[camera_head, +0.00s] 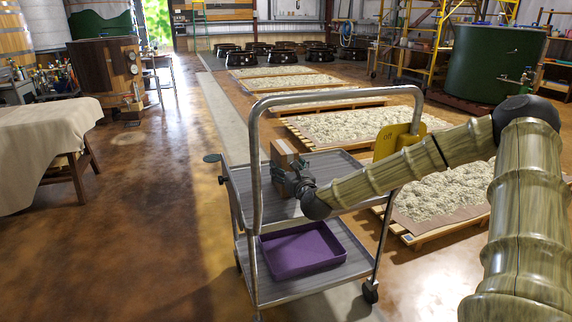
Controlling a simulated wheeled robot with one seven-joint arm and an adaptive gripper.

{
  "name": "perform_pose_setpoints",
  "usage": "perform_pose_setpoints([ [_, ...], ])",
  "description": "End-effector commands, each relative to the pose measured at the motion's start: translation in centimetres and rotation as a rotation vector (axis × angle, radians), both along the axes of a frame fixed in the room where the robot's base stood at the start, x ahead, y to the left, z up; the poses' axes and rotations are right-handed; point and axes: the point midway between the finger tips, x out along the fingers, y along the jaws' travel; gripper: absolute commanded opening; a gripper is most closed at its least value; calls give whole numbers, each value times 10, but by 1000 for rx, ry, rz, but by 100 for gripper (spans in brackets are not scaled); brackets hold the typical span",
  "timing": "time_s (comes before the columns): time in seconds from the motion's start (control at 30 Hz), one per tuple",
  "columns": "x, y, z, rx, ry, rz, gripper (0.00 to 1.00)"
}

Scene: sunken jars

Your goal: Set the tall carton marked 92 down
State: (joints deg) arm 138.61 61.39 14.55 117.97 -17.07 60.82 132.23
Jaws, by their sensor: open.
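A brown carton (284,152) with a pale band stands upright at the left part of the top shelf (330,166) of a metal cart. No number can be read on it from here, and its lower part is hidden behind my gripper. My gripper (287,181) is at the carton's near side, low against it, with its fingers open. I cannot tell whether the fingers touch the carton, or see the carton's base meet the shelf.
The cart's metal handle (335,98) arches over the top shelf. A yellow object (393,141) stands at the shelf's right, partly behind my arm. A purple tray (301,249) lies on the lower shelf.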

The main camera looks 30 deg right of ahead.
Motion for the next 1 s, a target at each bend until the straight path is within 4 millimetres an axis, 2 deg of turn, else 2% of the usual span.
perform_pose_setpoints([
  [0.3, -46, 10, 2, 4, 0, -1, 77],
  [0.6, -81, 18, 2, 3, -1, -1, 77],
  [0.8, -94, 22, 1, 1, -1, 0, 77],
  [1.0, -97, 23, 0, 0, 0, 0, 77],
])
